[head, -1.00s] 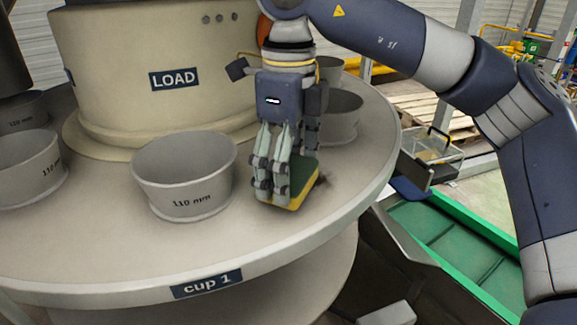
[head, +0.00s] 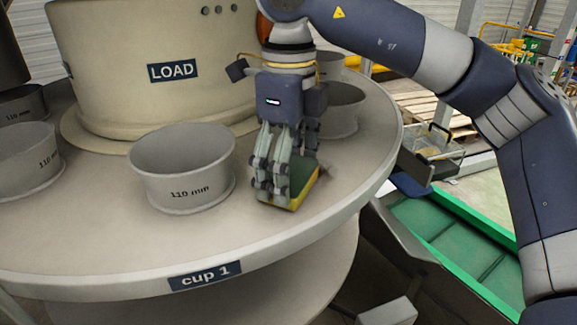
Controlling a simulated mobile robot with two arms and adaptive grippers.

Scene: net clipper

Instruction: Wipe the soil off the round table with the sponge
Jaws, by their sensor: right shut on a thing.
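The round table (head: 258,240) is a pale grey disc with a "cup 1" label on its front rim. My right gripper (head: 272,197) points down over its right part and is shut on the sponge (head: 304,193), which is yellow with a green top. The sponge is at the table top, right of the front cup. A small faint dark smudge of soil (head: 326,171) shows just beyond the sponge's right end. Any soil under the sponge is hidden. My left gripper is not in view.
A grey "110 mm" cup (head: 182,168) stands close left of my right gripper. Another cup (head: 342,110) stands behind it, and one more (head: 28,160) at far left. The cream "LOAD" drum (head: 150,95) rises mid-table. A green-edged conveyor (head: 450,245) lies below right.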

